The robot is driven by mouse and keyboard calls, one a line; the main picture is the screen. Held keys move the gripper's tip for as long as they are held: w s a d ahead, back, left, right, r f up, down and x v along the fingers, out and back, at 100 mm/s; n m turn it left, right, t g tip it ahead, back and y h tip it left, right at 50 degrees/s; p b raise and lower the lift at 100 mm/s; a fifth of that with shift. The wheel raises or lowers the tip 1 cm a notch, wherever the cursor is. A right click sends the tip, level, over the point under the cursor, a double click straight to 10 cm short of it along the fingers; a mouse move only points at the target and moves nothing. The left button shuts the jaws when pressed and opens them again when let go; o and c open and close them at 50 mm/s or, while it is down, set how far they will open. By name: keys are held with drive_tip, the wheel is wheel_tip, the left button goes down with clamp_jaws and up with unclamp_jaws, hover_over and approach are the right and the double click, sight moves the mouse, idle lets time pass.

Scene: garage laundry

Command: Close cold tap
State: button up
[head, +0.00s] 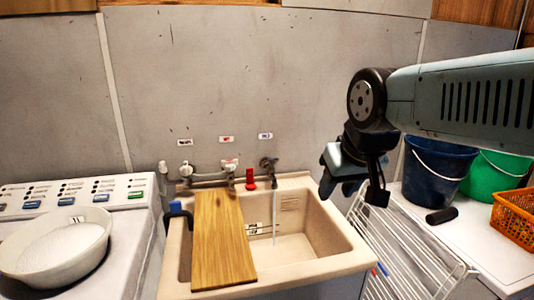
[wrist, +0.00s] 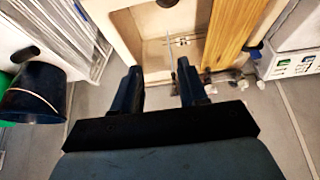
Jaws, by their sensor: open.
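A row of taps stands on the wall behind the beige sink (head: 325,262). A white-handled tap (head: 185,169) is at the left, a mixer-like tap (head: 229,165) is in the middle and a dark tap (head: 268,164) is at the right. A thin pale stream (head: 275,222) falls into the basin below the dark tap. Small labels above the taps are too small to read, so I cannot tell which is cold. My gripper (head: 335,186) is open and empty, right of the taps and apart from them. Its fingers (wrist: 158,78) also show apart in the wrist view.
A wooden board (head: 220,240) lies across the sink's left part. A small red object (head: 250,179) stands between the taps. A white bowl (head: 55,248) sits on the machine at left. A white drying rack (head: 405,255), blue bucket (head: 437,172), green bucket (head: 495,175) and orange basket (head: 515,215) are at right.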

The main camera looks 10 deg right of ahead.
drive_tip(key=shift+w+a, duration=0.2)
drive_tip(key=shift+w, duration=0.05)
drive_tip(key=shift+o, duration=0.8)
drive_tip(key=shift+r, duration=0.1)
drive_tip(key=shift+o, duration=0.8)
drive_tip(key=shift+w+r, duration=0.2)
drive_tip(key=shift+w, duration=0.05)
drive_tip(key=o, duration=0.7)
drive_tip(key=shift+n+g, duration=0.4)
drive_tip(key=shift+g, duration=0.2)
drive_tip(key=w+r, duration=0.1)
drive_tip(key=w, duration=0.1)
drive_tip(key=w+r, duration=0.2)
drive_tip(key=w, duration=0.1)
drive_tip(key=w+r, duration=0.1)
drive_tip(key=w, duration=0.2)
drive_tip(key=shift+r, duration=0.4)
drive_tip(key=w+r+g, duration=0.1)
drive_tip(key=w+r, duration=0.2)
drive_tip(key=w, duration=1)
drive_tip(key=n+g, duration=0.3)
hover_over(271, 160)
wheel_tip(271, 160, down, 9)
drive_tip(key=f, duration=1.3)
drive_tip(key=shift+w, duration=0.2)
